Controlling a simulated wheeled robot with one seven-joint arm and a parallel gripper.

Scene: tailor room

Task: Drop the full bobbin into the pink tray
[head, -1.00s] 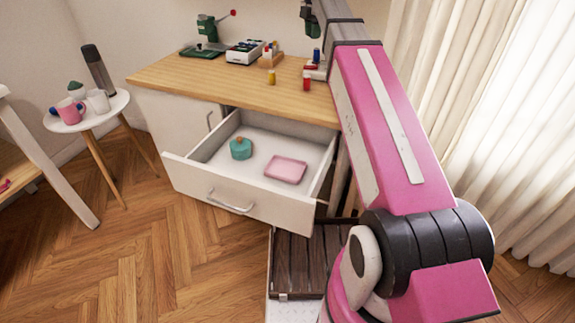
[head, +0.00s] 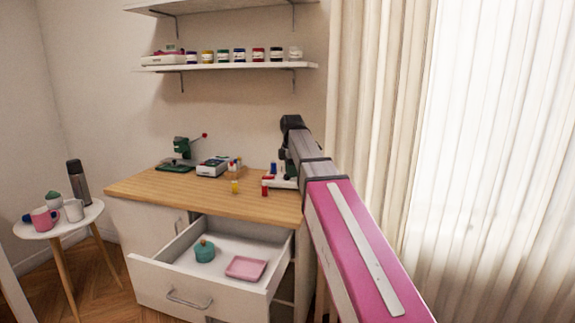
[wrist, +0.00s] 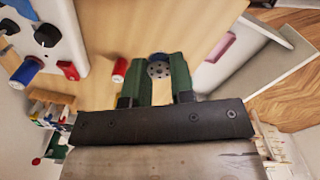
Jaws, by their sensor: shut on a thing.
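My gripper (wrist: 160,78) has green fingers shut on a bobbin. The bobbin (wrist: 159,67) shows as a round grey end with small holes, between the fingertips in the wrist view; its thread is not visible. The pink tray (head: 246,268) is a shallow square tray inside the open drawer, on its right side. It shows partly in the wrist view (wrist: 221,46), right of my gripper. In the head view my arm reaches over the counter's right end, and the bobbin cannot be made out.
The open white drawer (head: 197,294) also holds a teal lidded pot (head: 204,251) left of the tray. On the wooden counter (head: 207,197) stand a yellow spool (head: 235,187), a red spool (head: 265,187) and a green press (head: 180,157). A side table (head: 58,222) holds cups and a flask.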

